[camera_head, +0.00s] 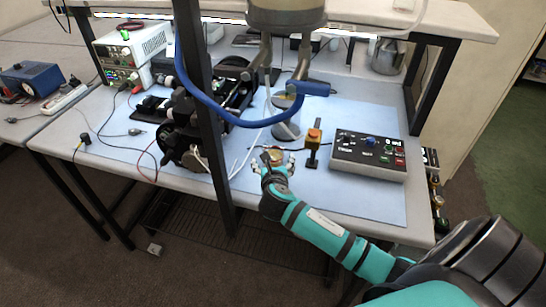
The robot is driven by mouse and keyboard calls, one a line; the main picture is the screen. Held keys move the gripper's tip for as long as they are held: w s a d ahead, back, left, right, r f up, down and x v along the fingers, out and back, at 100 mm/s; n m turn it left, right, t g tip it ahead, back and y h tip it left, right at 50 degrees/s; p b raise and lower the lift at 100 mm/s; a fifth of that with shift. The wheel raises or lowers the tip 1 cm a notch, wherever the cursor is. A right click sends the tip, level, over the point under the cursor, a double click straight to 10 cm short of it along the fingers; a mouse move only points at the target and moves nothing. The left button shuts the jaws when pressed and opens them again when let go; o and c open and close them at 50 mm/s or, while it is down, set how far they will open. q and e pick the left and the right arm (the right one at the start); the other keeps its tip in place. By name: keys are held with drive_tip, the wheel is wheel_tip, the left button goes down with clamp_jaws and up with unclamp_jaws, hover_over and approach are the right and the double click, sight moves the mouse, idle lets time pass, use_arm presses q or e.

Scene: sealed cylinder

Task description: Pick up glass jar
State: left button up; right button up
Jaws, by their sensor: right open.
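My right gripper (274,164) reaches in from the lower right to the front part of the blue mat on the workbench. Its fingers are open around or just over a small round thing with a brownish top (275,156), which may be the glass jar. The fingers hide much of it, and I cannot tell whether they touch it. A greyish, shiny jar-like vessel (387,56) stands at the back right of the bench. My left gripper is not in view.
A dark upright post (212,130) and a blue hose (225,114) are to the left. The mat's front right is clear.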

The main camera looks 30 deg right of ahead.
drive_tip(key=shift+s+f+p+x, duration=0.1)
drive_tip(key=shift+f+p+x, duration=0.1)
drive_tip(key=shift+x, duration=0.95)
drive_tip(key=shift+s+f+p+x, duration=0.1)
drive_tip(key=shift+f+x, duration=0.1)
drive_tip(key=shift+x, duration=0.95)
drive_tip(key=shift+s+f+p+x, duration=0.1)
drive_tip(key=shift+f+x, duration=0.15)
drive_tip(key=shift+x, duration=0.85)
drive_tip(key=shift+r, duration=0.1)
drive_tip(key=c, duration=1.4)
